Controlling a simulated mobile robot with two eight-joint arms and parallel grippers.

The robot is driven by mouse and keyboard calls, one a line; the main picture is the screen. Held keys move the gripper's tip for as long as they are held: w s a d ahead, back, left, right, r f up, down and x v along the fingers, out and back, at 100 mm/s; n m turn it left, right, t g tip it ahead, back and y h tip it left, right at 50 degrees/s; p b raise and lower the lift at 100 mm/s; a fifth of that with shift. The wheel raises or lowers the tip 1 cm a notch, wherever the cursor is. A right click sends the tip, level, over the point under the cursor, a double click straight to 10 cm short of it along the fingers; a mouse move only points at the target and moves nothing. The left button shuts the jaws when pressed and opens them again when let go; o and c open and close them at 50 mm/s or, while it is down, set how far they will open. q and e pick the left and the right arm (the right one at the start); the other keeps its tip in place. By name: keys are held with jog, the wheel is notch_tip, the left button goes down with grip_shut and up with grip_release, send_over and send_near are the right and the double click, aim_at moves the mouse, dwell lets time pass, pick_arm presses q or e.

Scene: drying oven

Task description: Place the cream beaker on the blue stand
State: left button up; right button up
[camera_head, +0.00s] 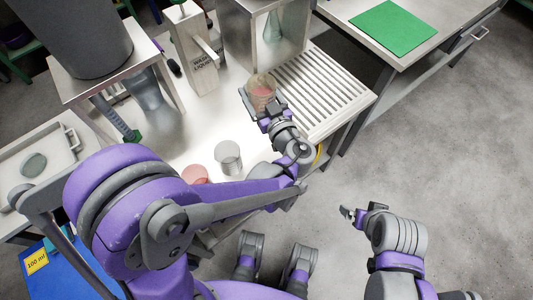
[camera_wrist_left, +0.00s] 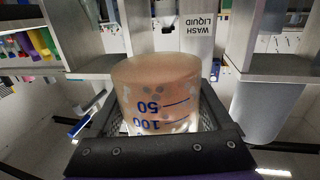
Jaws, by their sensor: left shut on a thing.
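My left gripper (camera_head: 265,112) is shut on the cream beaker (camera_head: 262,92), which it holds over the work table near the slatted rack. In the left wrist view the beaker (camera_wrist_left: 158,95) is translucent and peach-toned, with blue 50 and 100 marks that appear upside down. It sits between the dark fingers. A blue surface (camera_head: 85,280) with a yellow "100 ml" label is at the lower left of the head view, partly hidden by my arm; it may be the blue stand. My right gripper (camera_head: 352,214) is over the floor at the right, with nothing visible in it.
A clear beaker (camera_head: 229,160) and a pinkish-red round vessel (camera_head: 195,174) stand on the table. The slatted rack (camera_head: 325,95) is at the right. A green mat (camera_head: 394,27) lies on another bench.

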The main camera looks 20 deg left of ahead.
pick_arm(q)
jog(key=n+g+y+b, duration=0.2)
jog(key=b, duration=0.2)
send_over(260, 141)
jog(key=w, duration=0.1)
notch_tip(260, 141, down, 4)
jog(key=shift+a+f, duration=0.1)
jog(key=shift+f, duration=0.05)
jog(key=shift+s+f+g+b, duration=0.15)
jog(key=shift+s+g+b, duration=0.15)
jog(key=shift+s+b, duration=0.25)
pick_arm(e)
notch_tip(260, 141, down, 8)
jog(key=shift+w+r, duration=0.15)
jog(key=shift+w, duration=0.1)
pick_arm(q)
notch_tip(260, 141, down, 10)
jog(key=b, duration=0.3)
pick_arm(e)
jog(key=f, duration=0.4)
jog(key=shift+w, duration=0.25)
jog(key=shift+f, duration=0.15)
pick_arm(q)
jog(key=o, duration=1.5)
jog(key=shift+b, duration=0.3)
pick_arm(e)
jog(key=shift+f, duration=0.15)
